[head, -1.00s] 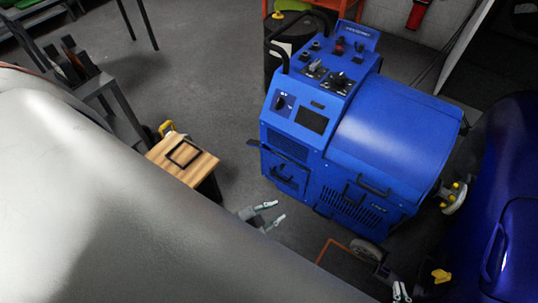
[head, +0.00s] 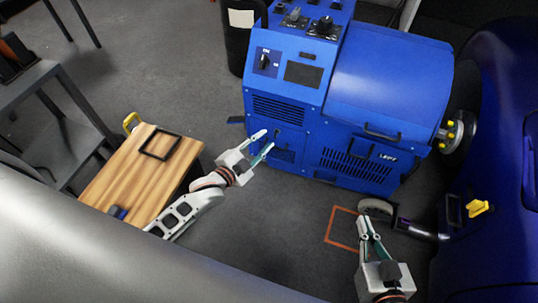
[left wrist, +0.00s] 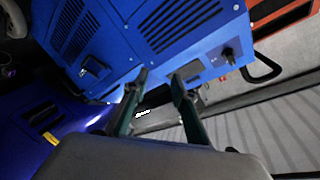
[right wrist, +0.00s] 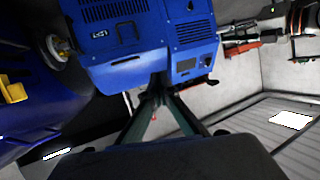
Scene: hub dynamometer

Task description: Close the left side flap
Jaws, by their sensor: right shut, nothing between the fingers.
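The blue dynamometer (head: 385,85) stands on the floor with a curved hood on its right half. A small panel with a dark latch, which looks like the left side flap (head: 284,155), is low on its left front below the vent slots. My left gripper (head: 263,143) is open and empty in front of this panel, partly covering it. I cannot tell if they touch or how far the flap stands out. In the left wrist view the open fingers (left wrist: 158,78) point at the blue body. My right gripper (head: 368,226) is shut and empty, low in front of the machine.
A wooden-topped table (head: 125,185) with a black frame on it is at left. A dark blue car (head: 500,130) is at right, beside the wheel hub (head: 455,133). An orange floor outline (head: 341,228) lies near my right gripper. Grey floor lies between table and machine.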

